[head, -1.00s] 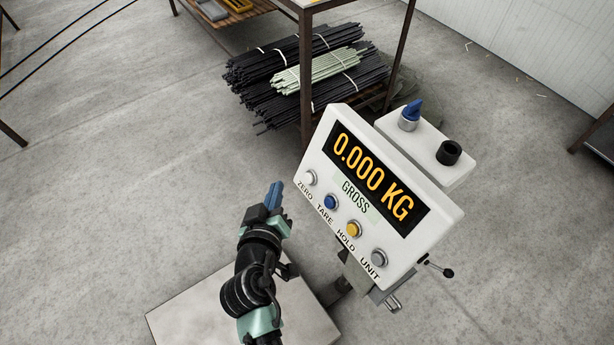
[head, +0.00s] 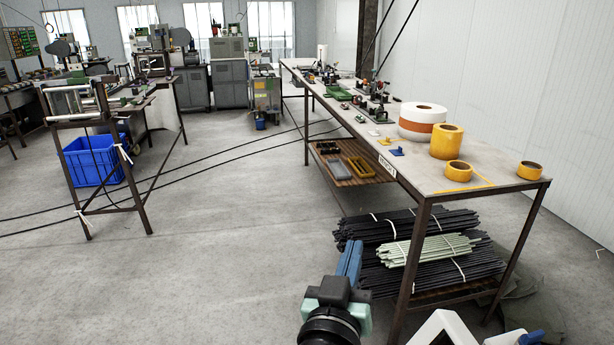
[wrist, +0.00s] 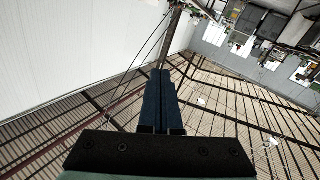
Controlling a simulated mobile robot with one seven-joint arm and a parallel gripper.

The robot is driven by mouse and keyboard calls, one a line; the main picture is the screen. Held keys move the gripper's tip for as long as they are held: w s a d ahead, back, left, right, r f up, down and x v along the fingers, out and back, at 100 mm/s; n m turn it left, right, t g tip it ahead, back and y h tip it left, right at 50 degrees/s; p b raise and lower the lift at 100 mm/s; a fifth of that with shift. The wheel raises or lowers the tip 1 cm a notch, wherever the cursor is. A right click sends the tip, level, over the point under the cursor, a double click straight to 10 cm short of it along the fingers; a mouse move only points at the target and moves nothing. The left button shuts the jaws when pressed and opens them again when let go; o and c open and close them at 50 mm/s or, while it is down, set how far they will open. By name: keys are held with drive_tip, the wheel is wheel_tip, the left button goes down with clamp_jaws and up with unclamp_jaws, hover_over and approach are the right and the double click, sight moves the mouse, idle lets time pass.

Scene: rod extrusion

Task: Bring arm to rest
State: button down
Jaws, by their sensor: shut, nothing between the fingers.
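My gripper (head: 350,262) shows at the bottom of the head view, pointing up, with its blue fingers together and nothing between them. In the wrist view the closed fingers (wrist: 160,100) point toward the wall and roof. The gripper stands in the open, in front of and left of the bench's lower shelf in the picture. I cannot tell its distance from the bench leg.
A long workbench (head: 455,190) with tape rolls stands at right, with bundled dark and pale rods (head: 430,250) beneath it. A blue crate (head: 92,160) is at left.

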drive_tip(key=s+a+r+t+y+p, duration=0.1)
drive_tip(key=s+a+r+t, duration=0.1)
drive_tip(key=r, duration=0.8)
drive_tip(key=s+a+r+t+y+p, duration=0.1)
drive_tip(key=s+r+t, duration=0.1)
drive_tip(key=r, duration=0.8)
drive_tip(key=s+a+r+t+y+p, duration=0.1)
drive_tip(key=s+a+r+t, duration=0.1)
drive_tip(key=s+r, duration=0.4)
drive_tip(key=s+a+r+n+t+y+p, duration=0.1)
drive_tip(key=s+r+t, duration=0.3)
drive_tip(key=r, duration=0.9)
drive_tip(key=shift+s+a+y, duration=0.5)
drive_tip(key=shift+s+y, duration=0.2)
drive_tip(key=shift+s, duration=0.35)
